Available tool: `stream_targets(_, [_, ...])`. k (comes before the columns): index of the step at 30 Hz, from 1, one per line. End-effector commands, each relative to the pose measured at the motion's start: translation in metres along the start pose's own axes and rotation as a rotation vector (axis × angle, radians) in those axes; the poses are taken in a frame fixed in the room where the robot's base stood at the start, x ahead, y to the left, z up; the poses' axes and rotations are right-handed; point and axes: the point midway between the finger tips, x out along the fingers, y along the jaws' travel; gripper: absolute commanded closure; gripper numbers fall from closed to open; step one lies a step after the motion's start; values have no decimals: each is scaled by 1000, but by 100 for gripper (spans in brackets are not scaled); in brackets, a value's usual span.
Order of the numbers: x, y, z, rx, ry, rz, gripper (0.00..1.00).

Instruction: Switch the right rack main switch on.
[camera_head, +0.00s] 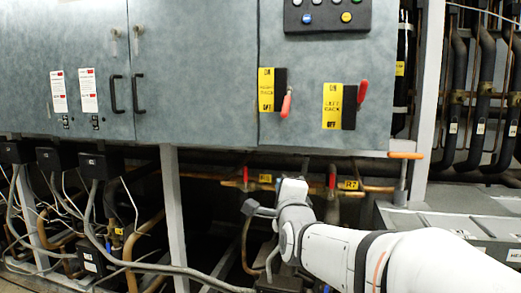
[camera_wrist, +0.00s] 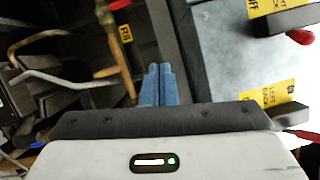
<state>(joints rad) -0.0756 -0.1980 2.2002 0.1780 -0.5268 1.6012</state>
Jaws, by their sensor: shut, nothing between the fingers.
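In the head view the right rack main switch is the left one of two on the grey cabinet. Its red handle (camera_head: 287,101) points down, toward OFF on its yellow label (camera_head: 265,90). The left rack switch beside it has its red handle (camera_head: 361,93) pointing up. My gripper (camera_head: 250,208) is below the cabinet, apart from both switches. In the wrist view my gripper (camera_wrist: 158,68) has its blue fingers together and empty. That view also shows a red handle (camera_wrist: 300,37) beside a label marked OFF, and the left rack label (camera_wrist: 270,97), both to the right of the fingers.
A panel with several buttons (camera_head: 327,15) sits above the switches. Pipes with red valve handles (camera_head: 332,177) run below the cabinet near my gripper. An orange-topped post (camera_head: 405,156) stands at the right. Hanging cables (camera_head: 90,215) fill the lower left. The space before the cabinet front looks clear.

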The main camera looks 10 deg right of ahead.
Motion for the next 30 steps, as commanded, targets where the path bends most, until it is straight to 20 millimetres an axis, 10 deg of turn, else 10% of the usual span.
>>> stream_targets(15, [-2, -34, -7, 847, -277, -686, 100])
stream_targets(30, [-9, -42, -8, 939, -348, -760, 100])
